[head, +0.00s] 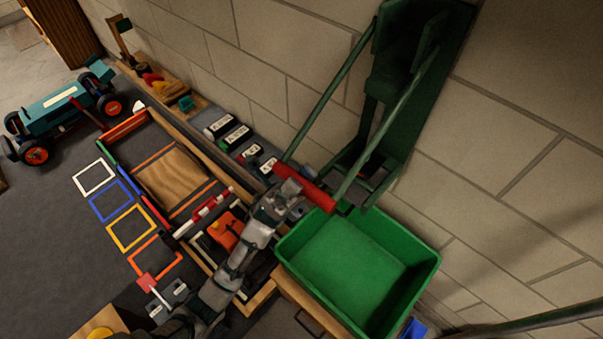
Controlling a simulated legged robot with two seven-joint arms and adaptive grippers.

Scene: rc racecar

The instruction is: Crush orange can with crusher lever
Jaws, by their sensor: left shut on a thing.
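The green can crusher (402,85) is fixed to the block wall at the upper middle. Its lever has two long green bars that slope down to a red crossbar handle (308,189). My left gripper (290,197) is shut on the red handle near its left part, with the arm reaching up from the bottom. The handle hangs low, just above the far left rim of the green bin (345,262). I cannot make out the orange can; the crusher's inside is dark and partly behind the lever bars. My right gripper is not in view.
The green bin looks empty. A sand-coloured tray (172,180), an orange object (226,231) and several labelled blocks (236,137) lie left of my arm. A teal toy vehicle (58,112) stands at far left. Coloured square outlines (110,200) mark the grey floor.

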